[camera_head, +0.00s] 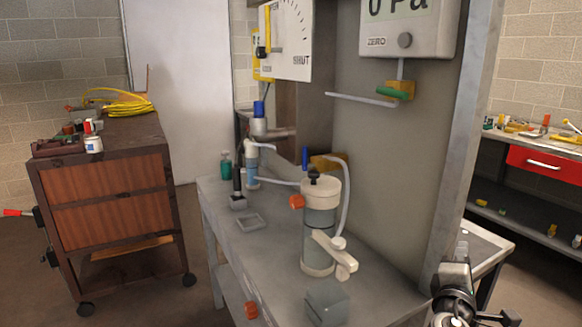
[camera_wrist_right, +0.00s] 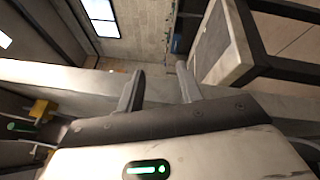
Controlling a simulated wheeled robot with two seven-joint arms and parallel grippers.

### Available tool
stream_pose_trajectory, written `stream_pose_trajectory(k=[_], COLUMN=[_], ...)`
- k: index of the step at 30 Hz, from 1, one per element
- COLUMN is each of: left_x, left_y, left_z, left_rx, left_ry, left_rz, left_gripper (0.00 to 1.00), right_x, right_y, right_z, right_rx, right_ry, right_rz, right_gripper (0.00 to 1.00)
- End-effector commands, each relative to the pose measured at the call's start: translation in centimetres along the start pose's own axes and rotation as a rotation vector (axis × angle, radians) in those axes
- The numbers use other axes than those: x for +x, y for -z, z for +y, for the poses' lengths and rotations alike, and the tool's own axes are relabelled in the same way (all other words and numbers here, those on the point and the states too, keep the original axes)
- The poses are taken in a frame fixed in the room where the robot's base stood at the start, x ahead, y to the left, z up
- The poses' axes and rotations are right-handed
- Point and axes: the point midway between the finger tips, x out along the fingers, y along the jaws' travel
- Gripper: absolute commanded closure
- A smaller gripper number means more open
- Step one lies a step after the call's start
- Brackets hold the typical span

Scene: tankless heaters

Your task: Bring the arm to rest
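My right arm shows at the lower right of the head view, its gripper (camera_head: 461,256) raised beside the grey upright post at the end of the bench. In the right wrist view the two fingers of this gripper (camera_wrist_right: 161,88) stand apart with nothing between them, so it is open and empty. A pale ledge or beam lies behind the fingers there; I cannot tell whether they touch it. My left gripper does not show in either view.
A grey bench (camera_head: 270,255) carries a pump-like cylinder (camera_head: 319,225) and a grey block (camera_head: 327,303). A gauge panel (camera_head: 409,28) reading 0 Pa hangs above. A wooden cart (camera_head: 105,205) stands left. A shelf with a red drawer (camera_head: 545,163) is at right.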

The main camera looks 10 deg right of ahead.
Motion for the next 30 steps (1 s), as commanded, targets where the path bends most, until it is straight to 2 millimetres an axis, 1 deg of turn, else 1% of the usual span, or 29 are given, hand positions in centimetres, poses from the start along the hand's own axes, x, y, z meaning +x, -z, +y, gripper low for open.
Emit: stream_pose_trajectory(k=[1, 2, 3, 5, 6, 8, 9, 11, 12, 14, 15, 17, 18, 23, 30], left_x=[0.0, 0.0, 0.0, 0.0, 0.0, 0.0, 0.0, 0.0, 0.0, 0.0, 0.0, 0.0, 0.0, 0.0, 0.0], left_y=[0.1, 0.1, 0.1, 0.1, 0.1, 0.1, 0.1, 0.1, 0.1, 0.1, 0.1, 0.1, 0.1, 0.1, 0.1], left_z=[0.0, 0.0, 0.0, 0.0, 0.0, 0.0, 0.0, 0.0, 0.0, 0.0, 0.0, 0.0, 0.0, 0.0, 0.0], left_rx=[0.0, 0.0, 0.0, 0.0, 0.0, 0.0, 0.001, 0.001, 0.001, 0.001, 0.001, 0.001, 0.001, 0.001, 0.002], left_ry=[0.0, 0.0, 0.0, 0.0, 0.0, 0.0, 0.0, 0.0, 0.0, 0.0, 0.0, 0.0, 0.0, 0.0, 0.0], left_rz=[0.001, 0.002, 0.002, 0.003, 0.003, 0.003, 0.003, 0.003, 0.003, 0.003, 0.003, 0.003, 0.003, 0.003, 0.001], left_gripper=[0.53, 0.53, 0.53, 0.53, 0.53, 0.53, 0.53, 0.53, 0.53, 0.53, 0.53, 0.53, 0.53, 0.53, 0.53], right_x=[-1.7, -2.8, -4.4, -7.3, -9.4, -12.7, -14.7, -17.5, -19.3, -21.8, -23.3, -25.5, -26.9, -32.0, -34.1], right_y=[1.2, 1.9, 2.9, 4.1, 4.8, 5.5, 5.8, 6.1, 6.2, 6.3, 6.3, 6.1, 6.0, 5.2, 7.9], right_z=[-3.0, -4.6, -6.7, -9.7, -11.5, -13.8, -14.8, -16.1, -16.8, -17.6, -17.9, -18.3, -18.4, -18.4, -16.7], right_rx=[0.041, 0.074, 0.12, 0.202, 0.263, 0.355, 0.415, 0.499, 0.552, 0.63, 0.682, 0.757, 0.806, 1.01, 1.228], right_ry=[0.076, 0.122, 0.188, 0.297, 0.375, 0.488, 0.557, 0.652, 0.712, 0.797, 0.851, 0.929, 0.978, 1.173, 1.218], right_rz=[0.095, 0.149, 0.22, 0.325, 0.389, 0.469, 0.513, 0.563, 0.589, 0.622, 0.638, 0.655, 0.664, 0.67, 0.591], right_gripper=[0.64, 0.64, 0.64, 0.64, 0.64, 0.64, 0.64, 0.64, 0.64, 0.64, 0.64, 0.64, 0.64, 0.64, 0.64])
